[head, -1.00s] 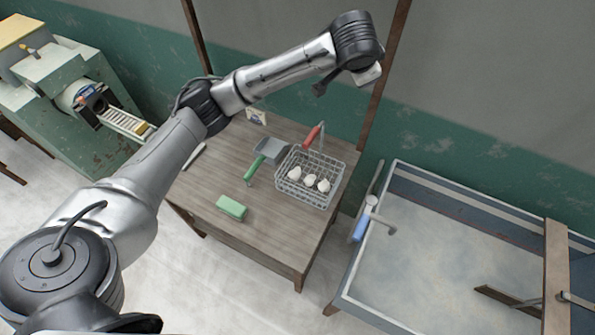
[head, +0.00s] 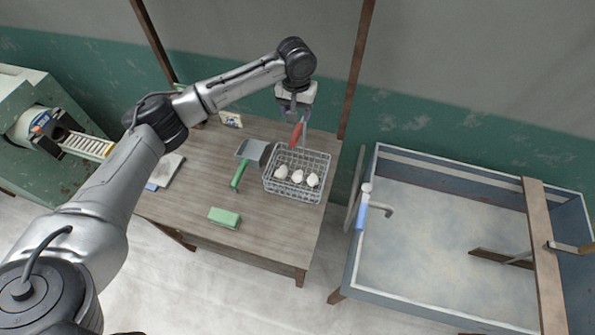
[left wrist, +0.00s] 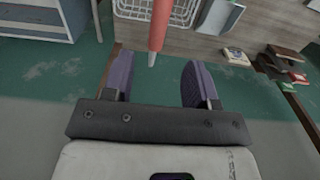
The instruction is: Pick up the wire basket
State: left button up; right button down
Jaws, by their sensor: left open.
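The wire basket (head: 296,196) stands on the right part of the wooden table, with several white lumps (head: 297,176) in it. Its handle has a red grip (head: 296,136) that rises at the basket's far side. My left gripper (head: 294,115) is above the far edge of the basket, near the red grip. In the left wrist view, my left gripper (left wrist: 158,82) is open and empty. The red grip (left wrist: 159,22) shows there beyond and between the finger tips, with part of the basket (left wrist: 130,9) at the top edge. My right gripper is not in view.
A dustpan-like scoop (head: 254,152) with a green handle and a green block (head: 224,218) lie left of the basket on the table (head: 200,190). A wooden post (head: 357,70) stands behind at right. A large blue-grey trough (head: 440,250) stands to the right.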

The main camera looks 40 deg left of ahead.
aim_at(298, 129)
pick_arm(q)
jog(key=shift+w+d+f, duration=0.1)
jog(key=shift+f, duration=4.25)
grip_shut()
jog(key=shift+r, duration=0.1)
